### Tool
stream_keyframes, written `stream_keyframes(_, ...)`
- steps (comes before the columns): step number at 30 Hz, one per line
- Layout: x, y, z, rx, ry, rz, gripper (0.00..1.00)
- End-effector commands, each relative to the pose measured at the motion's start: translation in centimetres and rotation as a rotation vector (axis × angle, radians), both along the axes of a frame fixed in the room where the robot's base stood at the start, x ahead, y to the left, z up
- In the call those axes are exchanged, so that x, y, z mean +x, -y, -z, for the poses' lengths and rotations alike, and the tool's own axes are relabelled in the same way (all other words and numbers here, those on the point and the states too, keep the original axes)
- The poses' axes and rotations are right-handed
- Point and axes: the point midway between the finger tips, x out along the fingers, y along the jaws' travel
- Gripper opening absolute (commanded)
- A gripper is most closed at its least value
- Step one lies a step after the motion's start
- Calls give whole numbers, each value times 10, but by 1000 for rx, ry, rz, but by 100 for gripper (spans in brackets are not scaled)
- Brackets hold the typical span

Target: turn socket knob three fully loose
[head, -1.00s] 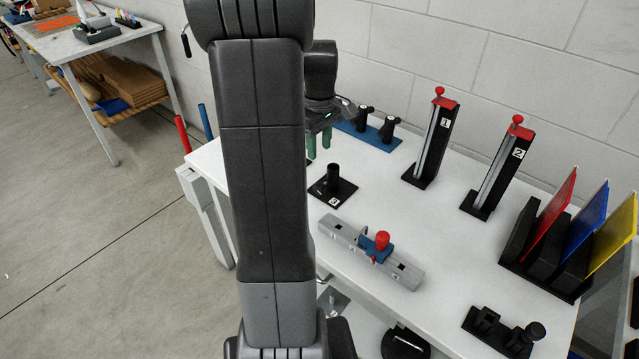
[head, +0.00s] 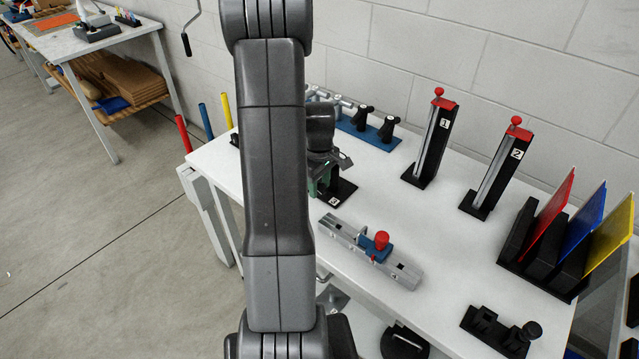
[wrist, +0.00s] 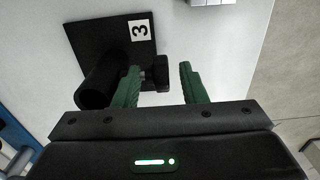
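Socket three is a black upright tube (wrist: 98,82) on a square black base plate (wrist: 140,38) with a white "3" label. Its small black knob (wrist: 158,73) sticks out at the side of the tube in the wrist view. My gripper (wrist: 162,67) is open, with its green fingers on either side of the knob; the left finger is close to the knob, and a clear gap shows to the right finger. I cannot tell whether the left finger touches it. In the head view my gripper (head: 322,182) is low at the base plate (head: 341,192) and hides the tube and knob.
A grey rail with a blue carriage and red knob (head: 381,240) lies in front of the socket. A blue base with black knobs (head: 368,136) stands behind. Towers 1 (head: 432,140) and 2 (head: 497,168) stand to the right. White tabletop (head: 440,225) lies clear between them.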

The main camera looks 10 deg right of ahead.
Motion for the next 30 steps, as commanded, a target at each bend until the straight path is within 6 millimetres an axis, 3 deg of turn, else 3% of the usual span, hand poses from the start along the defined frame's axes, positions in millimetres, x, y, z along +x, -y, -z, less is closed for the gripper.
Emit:
stream_keyframes(5,0,0,0,0,0,0,38)
stream_keyframes(11,0,0,0,0,0,0,0)
stream_keyframes(23,1,-1,-1,-33,-44,-1,0)
stream_keyframes(30,4,-4,-1,-129,-167,-3,0)
